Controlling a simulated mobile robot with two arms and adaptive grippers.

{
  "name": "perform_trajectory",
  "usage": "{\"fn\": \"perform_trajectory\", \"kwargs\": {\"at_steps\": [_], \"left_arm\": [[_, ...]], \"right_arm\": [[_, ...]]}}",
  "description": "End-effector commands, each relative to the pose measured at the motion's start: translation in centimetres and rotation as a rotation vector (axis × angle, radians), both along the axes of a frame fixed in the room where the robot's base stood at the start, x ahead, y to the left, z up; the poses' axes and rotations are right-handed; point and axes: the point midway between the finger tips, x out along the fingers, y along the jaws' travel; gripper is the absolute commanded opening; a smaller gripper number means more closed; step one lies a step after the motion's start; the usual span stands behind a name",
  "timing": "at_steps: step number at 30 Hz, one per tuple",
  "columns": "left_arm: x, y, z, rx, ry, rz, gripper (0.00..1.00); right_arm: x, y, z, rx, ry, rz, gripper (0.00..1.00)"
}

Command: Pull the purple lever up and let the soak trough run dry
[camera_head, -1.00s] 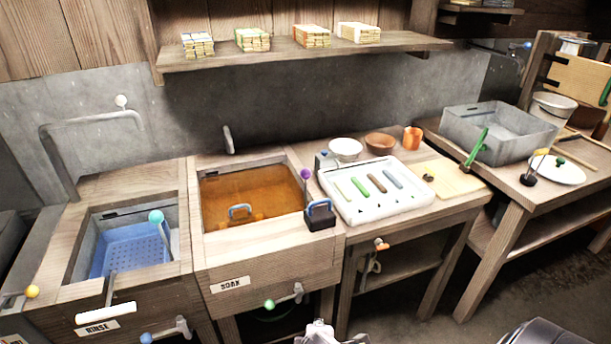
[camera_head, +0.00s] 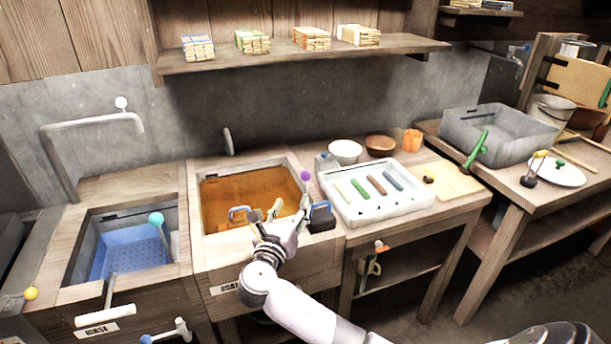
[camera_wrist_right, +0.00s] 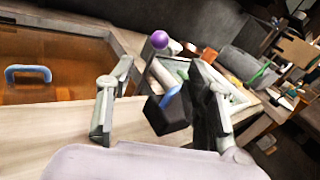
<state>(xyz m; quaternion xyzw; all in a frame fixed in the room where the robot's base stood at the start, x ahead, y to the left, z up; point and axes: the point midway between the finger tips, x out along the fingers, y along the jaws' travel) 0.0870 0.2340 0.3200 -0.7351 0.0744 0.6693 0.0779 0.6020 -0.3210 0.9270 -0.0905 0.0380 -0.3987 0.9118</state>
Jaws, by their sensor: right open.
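The purple lever (camera_head: 305,176) is a round purple knob on a thin rod at the right rim of the soak trough (camera_head: 325,250). Its knob (camera_wrist_right: 159,40) and tilted rod also show in the right wrist view. The trough holds orange-brown liquid (camera_head: 240,187); a blue handle (camera_head: 238,213) shows in it. My right gripper (camera_head: 265,211) is open and empty over the trough's front rim, left of the lever. In the right wrist view the knob appears between and beyond the open fingers (camera_wrist_right: 160,68), apart from them. My left gripper is not in view.
A black block with a blue handle (camera_head: 321,218) sits at the trough's front right corner, close to my right gripper. The rinse basin (camera_head: 75,270) lies left. A white tray of coloured bars (camera_head: 400,212) lies right. A shelf (camera_head: 300,56) runs above.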

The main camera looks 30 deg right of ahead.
Motion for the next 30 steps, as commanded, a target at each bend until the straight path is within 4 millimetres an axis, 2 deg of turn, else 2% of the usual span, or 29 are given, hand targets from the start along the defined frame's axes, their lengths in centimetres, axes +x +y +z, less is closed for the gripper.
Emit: {"fn": "perform_trajectory", "kwargs": {"at_steps": [3,15,22,30], "left_arm": [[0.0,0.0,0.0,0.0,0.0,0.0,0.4],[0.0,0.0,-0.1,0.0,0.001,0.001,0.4],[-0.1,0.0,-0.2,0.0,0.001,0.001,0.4],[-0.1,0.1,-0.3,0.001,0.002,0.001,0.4]], "right_arm": [[1.8,-2.1,0.1,-0.001,-0.001,-0.004,0.47],[7.5,-8.3,0.0,0.002,-0.001,-0.004,0.47],[9.4,-10.3,-0.1,0.003,-0.001,-0.001,0.47],[9.8,-10.7,-0.1,0.004,0.0,-0.001,0.47]]}}
